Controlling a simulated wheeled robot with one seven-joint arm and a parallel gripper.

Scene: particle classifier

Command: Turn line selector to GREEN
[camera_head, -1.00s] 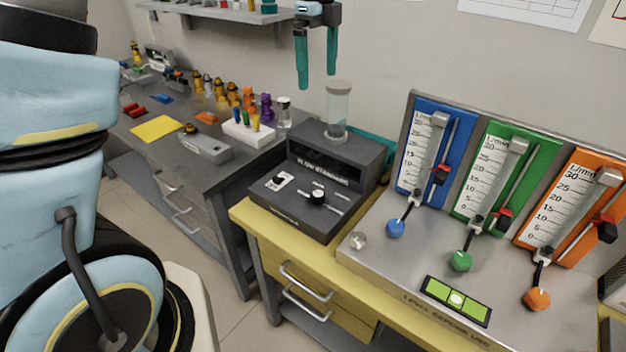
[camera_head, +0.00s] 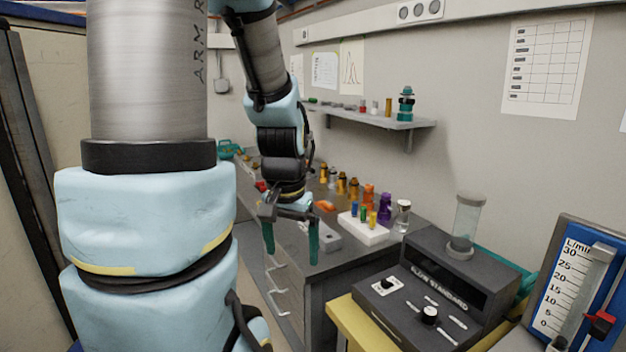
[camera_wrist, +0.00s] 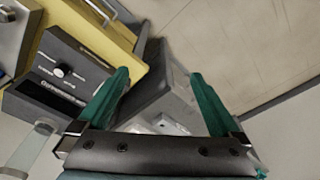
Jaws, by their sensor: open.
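No part in the current views is clearly labelled as a line selector. The dark FLOW STANDARD box (camera_head: 410,305) stands at the lower right of the head view, with a round black knob (camera_head: 430,314) among white marks and a smaller knob on a white plate (camera_head: 388,285). In the wrist view the box (camera_wrist: 45,100) and its round knob (camera_wrist: 62,71) lie at the left. My gripper (camera_head: 291,245) points down, open and empty, left of the box and apart from it. It also shows in the wrist view (camera_wrist: 160,78). Only the blue flowmeter panel (camera_head: 552,300) shows, cut off at right.
A grey bench (camera_head: 345,262) at the back holds a white rack (camera_head: 362,230) and several coloured bottles. A clear cylinder (camera_head: 466,225) stands on the box. A wall shelf (camera_head: 385,121) is above. The yellow bench (camera_wrist: 130,30) has drawers. Open floor (camera_wrist: 240,50) shows at right.

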